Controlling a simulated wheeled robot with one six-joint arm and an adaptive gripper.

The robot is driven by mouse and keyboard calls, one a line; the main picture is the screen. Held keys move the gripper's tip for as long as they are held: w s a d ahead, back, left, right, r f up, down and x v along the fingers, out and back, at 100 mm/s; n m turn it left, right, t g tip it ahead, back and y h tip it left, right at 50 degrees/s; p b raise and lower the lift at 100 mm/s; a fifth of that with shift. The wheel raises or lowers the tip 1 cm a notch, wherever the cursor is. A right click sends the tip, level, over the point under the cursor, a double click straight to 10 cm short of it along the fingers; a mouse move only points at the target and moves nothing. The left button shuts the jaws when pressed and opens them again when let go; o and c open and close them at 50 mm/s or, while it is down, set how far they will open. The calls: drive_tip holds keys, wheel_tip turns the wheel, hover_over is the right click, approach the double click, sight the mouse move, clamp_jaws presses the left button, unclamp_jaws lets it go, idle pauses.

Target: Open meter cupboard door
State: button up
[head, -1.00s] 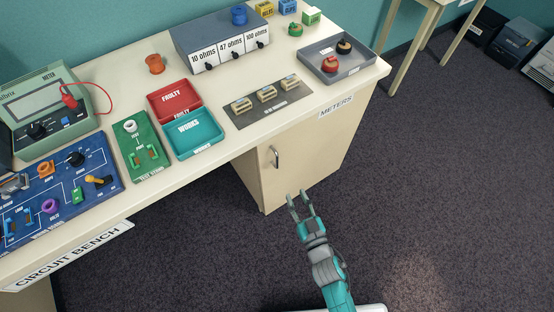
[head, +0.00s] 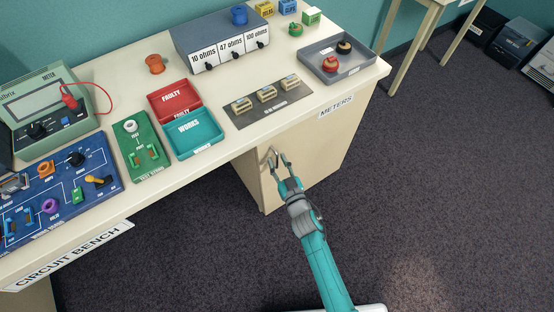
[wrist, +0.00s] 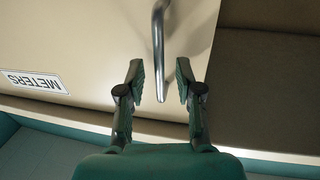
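The meter cupboard (head: 322,150) is a cream cabinet under the right end of the bench. Its door (wrist: 85,40) looks shut. In the wrist view a curved metal handle (wrist: 158,50) stands out from the door, with its end between my two fingertips. My gripper (wrist: 158,82) is open, one finger on each side of the handle, with gaps showing on both sides. In the head view my gripper (head: 279,160) is at the door front and hides most of the handle.
The dark carpet (head: 430,190) to the right is clear.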

drive_tip(key=shift+w+a, duration=0.15)
drive_tip(key=shift+w, duration=0.4)
clamp_jaws()
